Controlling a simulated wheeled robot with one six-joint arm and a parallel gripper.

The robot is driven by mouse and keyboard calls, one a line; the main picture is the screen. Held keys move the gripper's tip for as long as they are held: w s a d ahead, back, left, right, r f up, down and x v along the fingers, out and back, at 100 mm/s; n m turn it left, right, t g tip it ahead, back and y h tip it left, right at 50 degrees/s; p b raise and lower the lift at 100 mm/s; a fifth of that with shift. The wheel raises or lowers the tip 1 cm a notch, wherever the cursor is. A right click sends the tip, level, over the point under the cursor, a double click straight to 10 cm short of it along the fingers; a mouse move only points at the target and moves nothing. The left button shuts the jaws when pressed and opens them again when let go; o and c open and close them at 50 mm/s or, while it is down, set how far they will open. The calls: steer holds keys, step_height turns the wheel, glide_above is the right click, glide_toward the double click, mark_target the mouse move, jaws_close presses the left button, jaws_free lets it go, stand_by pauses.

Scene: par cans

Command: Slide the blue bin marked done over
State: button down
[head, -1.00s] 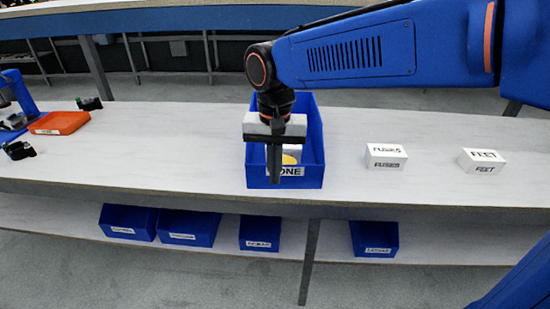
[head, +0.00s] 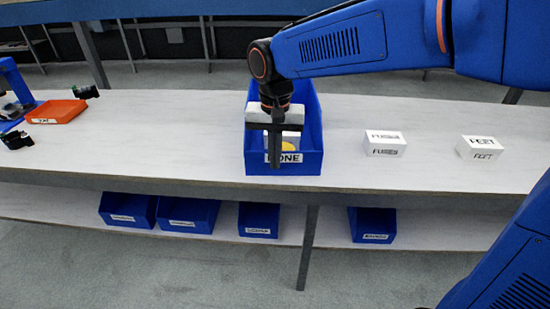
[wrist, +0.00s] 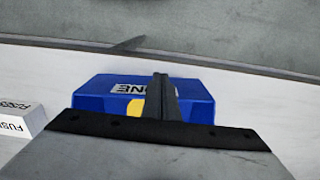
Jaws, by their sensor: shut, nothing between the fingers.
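The blue bin marked done (head: 313,150) stands on the white bench top near its front edge, its label (head: 291,158) facing front and partly hidden by my gripper. Something white and yellow (head: 289,146) lies inside it. My gripper (head: 276,165) points down at the bin's front side, fingers shut and empty. In the wrist view the bin (wrist: 195,100) lies beyond the shut fingers (wrist: 160,78), which cover part of its label. I cannot tell whether the fingertips touch the bin.
White boxes marked fuses (head: 385,144) and feet (head: 480,148) stand to the right. An orange tray (head: 57,111) and small dark parts (head: 17,140) lie at the left. Several blue bins (head: 188,215) sit on the lower shelf.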

steer(key=w, duration=1.2)
steer(key=w+d, duration=0.1)
steer(key=w, duration=0.5)
steer(key=shift+w, duration=0.1)
